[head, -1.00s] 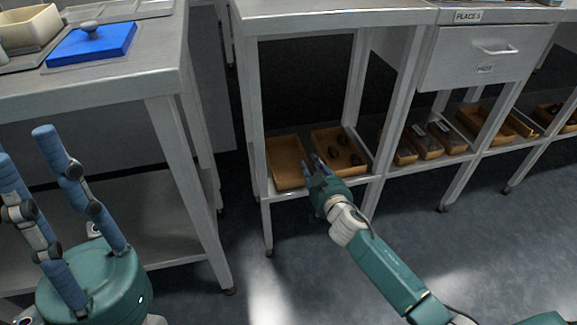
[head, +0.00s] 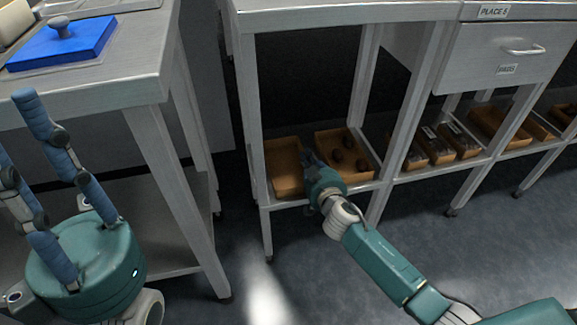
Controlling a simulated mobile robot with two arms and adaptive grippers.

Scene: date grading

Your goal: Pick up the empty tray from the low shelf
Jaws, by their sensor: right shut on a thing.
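The empty tray (head: 284,178) is a shallow brown tray at the left end of the low shelf under the middle table. My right gripper (head: 306,158) reaches in from the lower right and is shut on the tray's right rim. The gripper hides part of that rim. The tray appears to rest on the shelf. My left gripper (head: 14,124) is open and empty at the lower left, well away from the tray, its blue fingers pointing up.
A second brown tray (head: 366,176) with several dark dates stands just right of the empty one. More trays (head: 418,160) lie along the shelf to the right. Table legs (head: 258,150) frame the shelf opening. A left table holds a blue lidded board (head: 75,50). The grey floor (head: 330,285) is clear in front.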

